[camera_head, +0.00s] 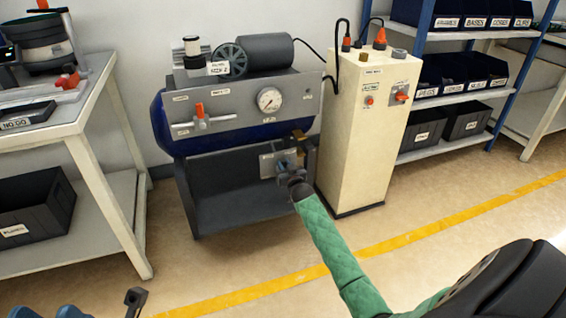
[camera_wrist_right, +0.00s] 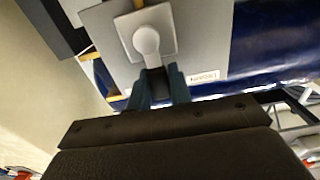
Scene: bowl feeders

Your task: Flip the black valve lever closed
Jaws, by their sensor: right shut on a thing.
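The black valve lever (camera_wrist_right: 158,82) shows in the right wrist view, below a pale round hub on a grey square plate (camera_wrist_right: 165,27). My right gripper (camera_wrist_right: 159,88) is shut on the lever, with one blue finger on each side of it. In the head view my right gripper (camera_head: 287,171) is at the small valve panel (camera_head: 267,162) on the compressor's lower right, and it hides the lever there. Only part of my left gripper (camera_head: 46,312) shows at the bottom left edge, apart from everything; its fingertips are cut off.
The compressor (camera_head: 240,105) has a blue tank, a gauge (camera_head: 270,99) and an orange-handled valve (camera_head: 200,115). A cream cabinet (camera_head: 355,140) stands close to its right. A workbench (camera_head: 90,110) is at left, a bin shelf (camera_head: 455,95) at right. The front floor is open.

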